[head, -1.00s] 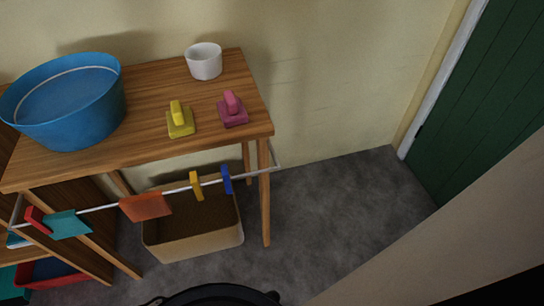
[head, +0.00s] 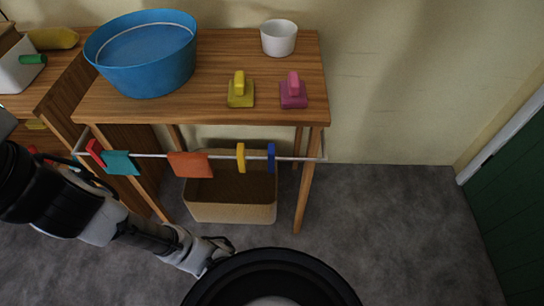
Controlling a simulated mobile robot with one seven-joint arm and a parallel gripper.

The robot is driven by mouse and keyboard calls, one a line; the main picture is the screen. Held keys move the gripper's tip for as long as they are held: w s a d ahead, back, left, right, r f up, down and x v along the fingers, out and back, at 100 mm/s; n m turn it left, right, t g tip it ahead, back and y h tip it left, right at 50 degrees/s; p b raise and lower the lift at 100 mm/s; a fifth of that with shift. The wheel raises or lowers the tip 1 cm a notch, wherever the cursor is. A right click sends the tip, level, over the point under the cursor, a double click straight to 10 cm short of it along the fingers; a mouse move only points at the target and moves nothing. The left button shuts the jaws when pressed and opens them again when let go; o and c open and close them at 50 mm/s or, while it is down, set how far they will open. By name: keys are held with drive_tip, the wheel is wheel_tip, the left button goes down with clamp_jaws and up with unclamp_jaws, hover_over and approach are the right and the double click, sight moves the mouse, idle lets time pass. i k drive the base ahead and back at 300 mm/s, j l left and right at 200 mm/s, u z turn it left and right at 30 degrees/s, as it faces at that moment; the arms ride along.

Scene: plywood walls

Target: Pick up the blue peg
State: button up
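The blue peg (head: 271,158) hangs on the white rail (head: 222,157) along the front of the wooden table, near the rail's right end. A yellow peg (head: 240,157) hangs just left of it. My gripper (head: 222,250) is low at the bottom of the head view, below and left of the blue peg and well apart from it. Its fingers are small and dark there, partly against my black base, and I cannot tell whether they are open or shut.
An orange cloth (head: 190,165), a teal cloth (head: 121,163) and a red peg (head: 95,152) are also on the rail. A woven basket (head: 230,213) stands beneath. The tabletop (head: 215,85) holds a blue tub (head: 145,60) and a white pot (head: 278,38). Grey floor at right is clear.

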sight(271, 151)
drive_tip(key=u, duration=1.1)
drive_tip(key=z, duration=1.1)
drive_tip(key=k+l+u, duration=0.2)
drive_tip(key=l, duration=0.15)
drive_tip(key=l+u, duration=0.15)
drive_tip(key=l, duration=0.15)
drive_tip(key=k+l+u, duration=0.2)
drive_tip(key=k+l, duration=0.05)
drive_tip(key=l, duration=0.05)
